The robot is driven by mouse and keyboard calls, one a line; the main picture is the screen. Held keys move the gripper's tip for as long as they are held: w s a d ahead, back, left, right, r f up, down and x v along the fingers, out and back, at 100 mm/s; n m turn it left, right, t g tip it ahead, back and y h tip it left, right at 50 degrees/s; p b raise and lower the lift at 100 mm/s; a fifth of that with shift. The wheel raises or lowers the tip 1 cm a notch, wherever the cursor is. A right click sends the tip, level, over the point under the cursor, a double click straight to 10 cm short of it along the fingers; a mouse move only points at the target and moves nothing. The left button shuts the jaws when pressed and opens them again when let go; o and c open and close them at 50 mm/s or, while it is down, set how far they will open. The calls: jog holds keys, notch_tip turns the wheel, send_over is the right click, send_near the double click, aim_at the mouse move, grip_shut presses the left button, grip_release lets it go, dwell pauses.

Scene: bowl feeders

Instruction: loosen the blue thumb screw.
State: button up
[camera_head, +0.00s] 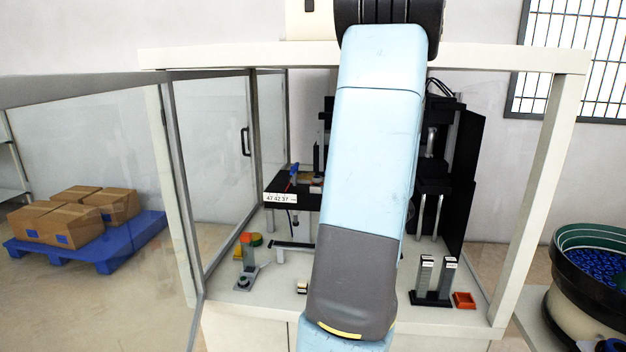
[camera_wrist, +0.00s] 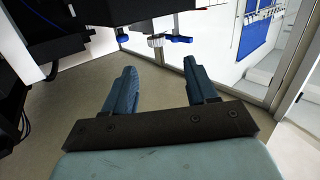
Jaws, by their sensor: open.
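In the wrist view, two blue winged pieces show at the underside of a dark fixture, a left one (camera_wrist: 122,37) and a right one (camera_wrist: 181,39). A white knurled knob (camera_wrist: 156,40) sits between them. I cannot tell for sure which blue piece is the thumb screw. My gripper (camera_wrist: 160,66) is open and empty, its two dark blue fingers pointing toward these parts without touching them. In the head view my arm hides the gripper. A small blue part (camera_head: 292,176) shows there on the black fixture with the number label.
A framed enclosure (camera_head: 540,190) with a clear door on the left surrounds the work table. Two dark upright blocks and an orange tray (camera_head: 464,300) stand at the right. A bowl feeder (camera_head: 590,262) with blue parts is outside, right. Boxes sit on a blue pallet (camera_head: 105,262) at far left.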

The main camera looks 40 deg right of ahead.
aim_at(320, 179)
jog(key=shift+t, duration=0.4)
jog(key=w+d, duration=0.1)
jog(key=w, duration=0.7)
jog(key=w+d, duration=0.1)
jog(key=w, duration=0.2)
jog(key=shift+w+d+f, duration=0.25)
jog(key=shift+w+d, duration=0.05)
jog(key=shift+w, duration=0.1)
jog(key=c, duration=0.9)
jog(key=shift+y, duration=0.4)
jog(key=shift+y, duration=0.3)
jog(key=shift+n+y, duration=0.7)
jog(key=shift+y, duration=0.1)
